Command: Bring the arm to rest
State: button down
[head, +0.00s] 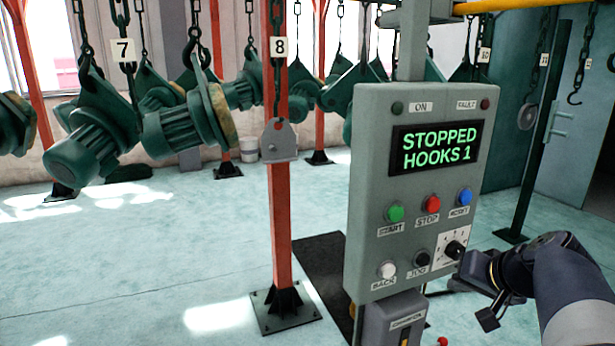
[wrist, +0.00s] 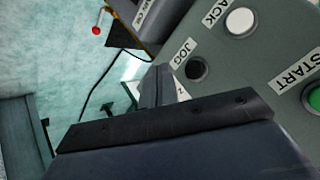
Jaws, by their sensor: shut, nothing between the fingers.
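My gripper (wrist: 157,82) is shut and empty, with its closed fingers in front of the lower part of the grey control panel in the wrist view. The fingers show close to the black JOG button (wrist: 196,69); whether they touch the panel I cannot tell. In the head view my arm (head: 575,290) reaches in from the lower right, bent at the wrist, beside the panel's lower right edge. The control panel (head: 365,200) stands upright, and its screen (head: 437,147) reads "STOPPED HOOKS 1".
The panel has START (head: 395,213), STOP (head: 432,203) and a blue button, plus a rotary knob (head: 455,250). A red post (head: 280,210) stands left of it. Green hoist parts (head: 95,140) hang from chains behind. Pale floor (head: 180,270) is open at left.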

jog(key=shift+s+d+f+b, duration=0.1)
jog(key=shift+s+d+b, duration=0.15)
jog(key=shift+s, duration=0.6)
jog(key=shift+s+d+b, duration=0.1)
jog(key=shift+s+d, duration=0.25)
jog(key=shift+s, duration=0.5)
